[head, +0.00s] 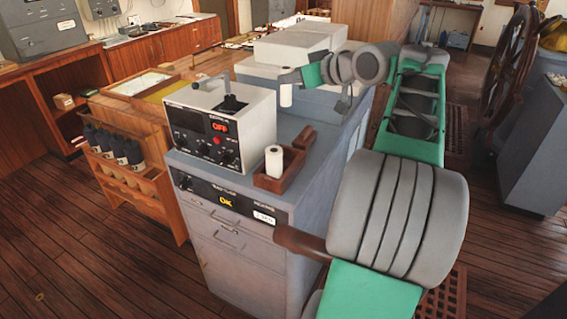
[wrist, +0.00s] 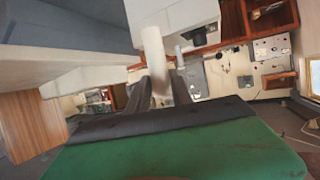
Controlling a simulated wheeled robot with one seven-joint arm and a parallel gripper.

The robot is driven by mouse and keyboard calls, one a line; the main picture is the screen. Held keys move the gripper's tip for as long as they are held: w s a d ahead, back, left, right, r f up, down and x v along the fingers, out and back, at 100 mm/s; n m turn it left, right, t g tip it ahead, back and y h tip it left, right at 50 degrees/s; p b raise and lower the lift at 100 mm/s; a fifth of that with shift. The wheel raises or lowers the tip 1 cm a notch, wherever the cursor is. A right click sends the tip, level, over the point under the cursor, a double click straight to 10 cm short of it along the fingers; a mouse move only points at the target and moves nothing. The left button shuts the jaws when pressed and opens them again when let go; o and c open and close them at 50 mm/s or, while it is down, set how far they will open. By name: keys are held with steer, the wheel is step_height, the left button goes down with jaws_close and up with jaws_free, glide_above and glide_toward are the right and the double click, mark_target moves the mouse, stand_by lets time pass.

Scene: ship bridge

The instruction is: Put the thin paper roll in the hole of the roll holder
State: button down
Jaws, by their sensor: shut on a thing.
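A thin white paper roll (head: 286,95) hangs upright from my gripper (head: 287,78) in the head view, above the grey cabinet. In the wrist view my gripper (wrist: 160,92) has its two dark fingers around the white roll (wrist: 154,50). A small brown wooden holder (head: 268,184) stands on the cabinet top, below and slightly left of the held roll. A thicker-looking white roll (head: 273,160) stands upright in it. The held roll is clearly apart from the holder. The holder's hole cannot be made out.
A white instrument box (head: 221,128) with a red OFF display stands left of the holder. White equipment (head: 290,48) stands farther back. The cabinet top (head: 320,165) is clear right of the holder.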

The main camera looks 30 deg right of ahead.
step_height(320, 180, down, 19)
steer(key=b, duration=1)
steer(key=shift+s+f, duration=0.15)
steer(key=shift+f, duration=0.05)
steer(key=c, duration=1.1)
jaws_free()
steer(key=shift+c, duration=0.2)
steer(key=shift+s+d+r, duration=0.1)
steer(key=shift+r, duration=0.2)
steer(key=v, duration=1.1)
steer(key=shift+s, duration=0.4)
